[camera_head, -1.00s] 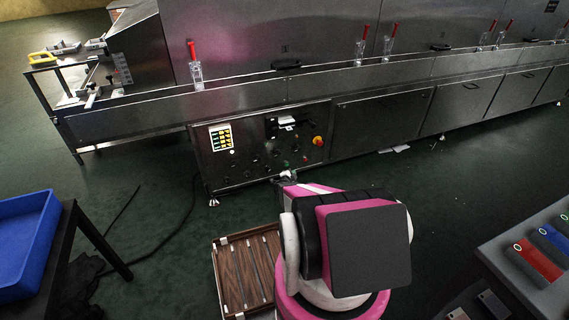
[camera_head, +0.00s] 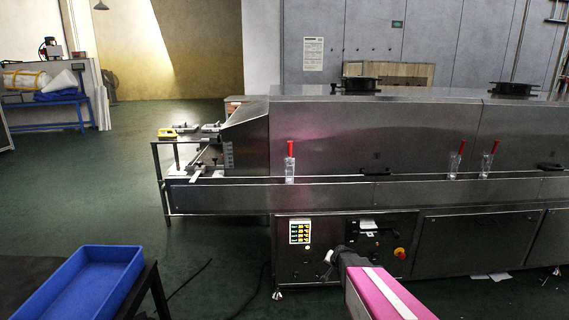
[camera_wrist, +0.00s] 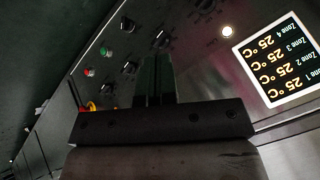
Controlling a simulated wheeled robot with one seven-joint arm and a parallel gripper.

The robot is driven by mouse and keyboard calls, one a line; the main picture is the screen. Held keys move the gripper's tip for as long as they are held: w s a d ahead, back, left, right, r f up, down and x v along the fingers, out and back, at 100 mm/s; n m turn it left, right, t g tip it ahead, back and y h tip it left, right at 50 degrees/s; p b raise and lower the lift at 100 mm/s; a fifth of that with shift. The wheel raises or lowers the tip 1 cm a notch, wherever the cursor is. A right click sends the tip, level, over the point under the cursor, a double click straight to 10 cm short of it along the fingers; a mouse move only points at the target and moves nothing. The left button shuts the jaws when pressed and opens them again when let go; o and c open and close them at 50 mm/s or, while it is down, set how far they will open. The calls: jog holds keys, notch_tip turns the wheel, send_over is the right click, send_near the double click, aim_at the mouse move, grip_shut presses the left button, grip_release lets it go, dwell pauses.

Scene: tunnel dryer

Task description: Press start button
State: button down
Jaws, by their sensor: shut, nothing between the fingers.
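The dryer's control panel (camera_head: 342,228) is on the lower front of the steel housing. In the wrist view, seen turned over, it carries a green button (camera_wrist: 107,51), a red button (camera_wrist: 89,72) and several black knobs. No start label is readable. My gripper (camera_wrist: 157,72) is shut and empty, pointing at the panel; its tips appear beside a black knob, to the right of the green button in that picture. Whether they touch the panel cannot be told. In the head view my gripper (camera_head: 330,258) is in front of the panel, and my arm hides part of its lower area.
A lit zone temperature display (camera_head: 300,231) and a red-and-yellow emergency stop (camera_head: 399,252) sit on the panel. Clear holders with red tops, one nearest (camera_head: 290,163), stand along the ledge. A blue tray (camera_head: 88,285) is on a dark table at lower left.

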jog(key=s+a+r+n+g, duration=0.1)
jog(key=s+r+g, duration=0.1)
jog(key=s+r, duration=0.2)
jog(key=s+r+n+g+h, duration=0.1)
jog(key=s+r, duration=0.3)
jog(key=s, duration=0.6)
jog(key=s+a+r+n+g, duration=0.1)
jog(key=s+r+n+g, duration=0.2)
jog(key=s, duration=0.4)
jog(key=shift+s+a+r+g+h, duration=0.3)
jog(key=shift+r+g, duration=0.3)
jog(key=shift+r, duration=0.3)
